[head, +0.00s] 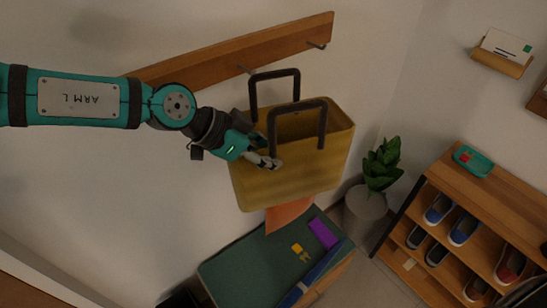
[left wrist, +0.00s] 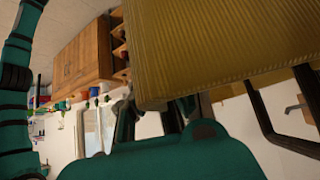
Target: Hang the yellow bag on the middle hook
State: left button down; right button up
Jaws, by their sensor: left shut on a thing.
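The yellow bag (head: 300,160) hangs in the air before the wall, its two dark handles standing up. My left gripper (head: 268,161) is shut on it at the base of the near handle. The wooden hook rail (head: 225,62) slopes up to the right on the wall. The middle hook (head: 245,69) shows just left of the far handle's top; I cannot tell the depth between them. Another hook (head: 318,45) is near the rail's right end. My arm covers the rail's left part. In the left wrist view the bag (left wrist: 225,45) fills the upper right. My right gripper is not in view.
Below the bag is a green-topped bench (head: 240,265) with purple, yellow and blue things. An orange sheet (head: 288,214) shows under the bag. A potted plant (head: 368,205) and a shoe rack (head: 440,205) stand to the right. A card holder (head: 502,62) is on the right wall.

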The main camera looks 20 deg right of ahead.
pick_arm(q)
jog(key=shift+w+a+f, duration=0.1)
jog(key=shift+w+a, duration=0.2)
jog(key=shift+w, duration=0.6)
jog(key=shift+w+a, duration=0.2)
jog(key=shift+a, duration=0.05)
jog(key=w+a+f+b, duration=0.1)
jog(key=w+a+f, duration=0.1)
jog(key=w, duration=0.4)
jog(key=shift+a+f, duration=0.15)
jog(key=shift+s, duration=0.1)
dwell(0.3)
